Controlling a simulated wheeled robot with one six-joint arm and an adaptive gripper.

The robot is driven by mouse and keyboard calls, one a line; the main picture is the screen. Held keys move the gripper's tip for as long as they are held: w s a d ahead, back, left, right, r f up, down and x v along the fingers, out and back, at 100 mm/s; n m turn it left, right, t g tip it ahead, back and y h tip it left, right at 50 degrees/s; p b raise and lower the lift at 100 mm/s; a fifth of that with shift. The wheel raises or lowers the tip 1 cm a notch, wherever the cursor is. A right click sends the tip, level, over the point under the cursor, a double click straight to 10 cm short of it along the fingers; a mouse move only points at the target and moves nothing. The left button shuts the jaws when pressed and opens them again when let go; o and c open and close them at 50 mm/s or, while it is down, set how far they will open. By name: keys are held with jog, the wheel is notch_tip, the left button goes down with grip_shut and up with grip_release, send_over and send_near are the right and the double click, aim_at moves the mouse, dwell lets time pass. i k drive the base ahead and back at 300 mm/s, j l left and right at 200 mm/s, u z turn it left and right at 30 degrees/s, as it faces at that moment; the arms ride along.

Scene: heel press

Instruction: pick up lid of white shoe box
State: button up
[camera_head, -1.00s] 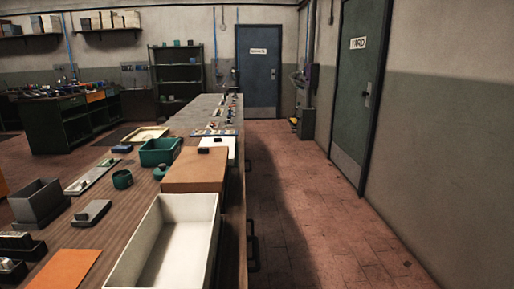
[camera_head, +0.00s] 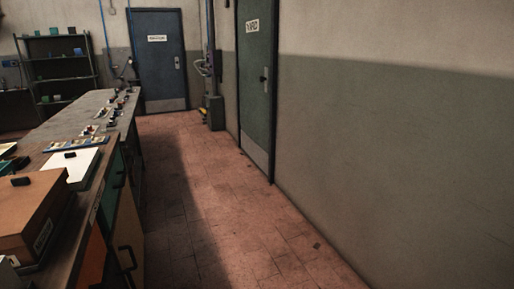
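A flat white piece with a dark knob on top, which looks like the white shoe box lid (camera_head: 84,166), lies on the workbench at the left, just beyond a brown box. I cannot tell whether anything is under it. The open white box seen earlier is out of view, except perhaps a pale sliver at the lower left edge. My gripper is not in view.
The brown box (camera_head: 28,215) with a dark knob and a label stands on the bench (camera_head: 88,195), nearer than the white piece. Small parts lie farther along the bench. Handles stick out from its side. The tiled floor (camera_head: 215,215) to the right is clear, up to the wall.

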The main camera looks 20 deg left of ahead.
aim_at(79, 165)
jog(key=i+j+u, duration=0.2)
jog(key=i+u, duration=0.15)
jog(key=i, duration=0.15)
jog(key=i+u, duration=0.35)
jog(key=i, duration=0.15)
jog(key=i+u, duration=0.35)
jog(key=i, duration=0.15)
jog(key=i+u, duration=0.45)
jog(key=i+l+u, duration=0.15)
jog(key=u, duration=0.25)
jog(key=i+l+u, duration=0.3)
jog(key=u, duration=0.15)
jog(key=i+l+u, duration=1)
jog(key=l+u, duration=0.15)
jog(key=u, duration=0.2)
